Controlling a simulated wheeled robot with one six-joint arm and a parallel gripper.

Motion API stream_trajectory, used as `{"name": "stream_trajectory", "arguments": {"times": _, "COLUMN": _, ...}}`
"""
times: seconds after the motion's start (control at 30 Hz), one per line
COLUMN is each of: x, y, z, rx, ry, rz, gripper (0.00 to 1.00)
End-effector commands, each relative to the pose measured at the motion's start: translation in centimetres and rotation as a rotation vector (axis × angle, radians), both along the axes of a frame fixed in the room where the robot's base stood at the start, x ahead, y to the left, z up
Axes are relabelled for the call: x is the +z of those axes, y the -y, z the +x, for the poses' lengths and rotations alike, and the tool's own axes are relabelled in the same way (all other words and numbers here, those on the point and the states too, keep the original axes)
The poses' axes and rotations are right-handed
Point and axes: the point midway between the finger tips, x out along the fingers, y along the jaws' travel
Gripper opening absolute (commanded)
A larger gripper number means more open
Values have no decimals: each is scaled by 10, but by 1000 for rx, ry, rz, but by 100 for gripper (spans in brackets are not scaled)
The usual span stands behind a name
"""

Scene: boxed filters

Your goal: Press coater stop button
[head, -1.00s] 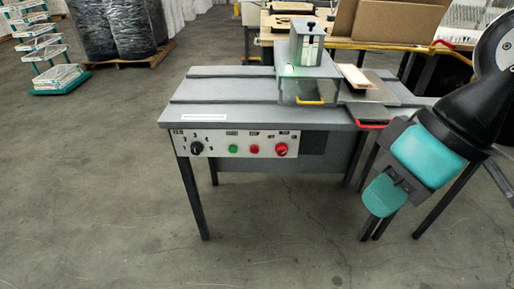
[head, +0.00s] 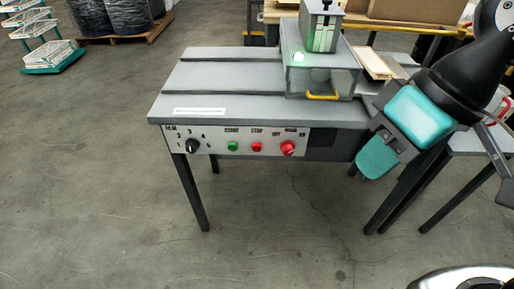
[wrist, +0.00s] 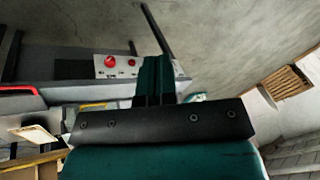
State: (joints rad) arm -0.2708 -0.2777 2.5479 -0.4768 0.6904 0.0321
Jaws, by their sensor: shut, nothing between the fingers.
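The coater (head: 265,90) is a grey table-like machine with a white control panel (head: 213,140) on its front edge. The red stop button (head: 257,147) sits between the green start button (head: 233,146) and the larger red main switch (head: 288,148). In the wrist view the stop button (wrist: 131,62) shows just left of the fingers, with the main switch (wrist: 110,61) further left. My gripper (head: 376,160) is shut and empty, right of the panel in the head view and apart from it. Its teal fingers (wrist: 154,65) hide part of the panel in the wrist view.
A black dial (head: 192,146) is at the panel's left end. A housing with a yellow handle (head: 328,96) stands on the coater. Dark table legs (head: 191,195) stand below. The floor in front (head: 110,200) is clear. A cart (head: 45,45) stands far left.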

Motion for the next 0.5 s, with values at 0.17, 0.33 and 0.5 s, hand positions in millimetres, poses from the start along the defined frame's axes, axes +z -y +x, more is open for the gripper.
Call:
{"name": "stream_trajectory", "arguments": {"times": 0.17, "x": -21, "y": -35, "z": 60, "rx": -232, "ry": -22, "rz": 90, "gripper": 0}}
{"name": "stream_trajectory", "arguments": {"times": 0.33, "x": -71, "y": -83, "z": 138, "rx": -580, "ry": -56, "rz": 244, "gripper": 0}}
{"name": "stream_trajectory", "arguments": {"times": 0.5, "x": -143, "y": -123, "z": 197, "rx": -911, "ry": -99, "rz": 423, "gripper": 0}}
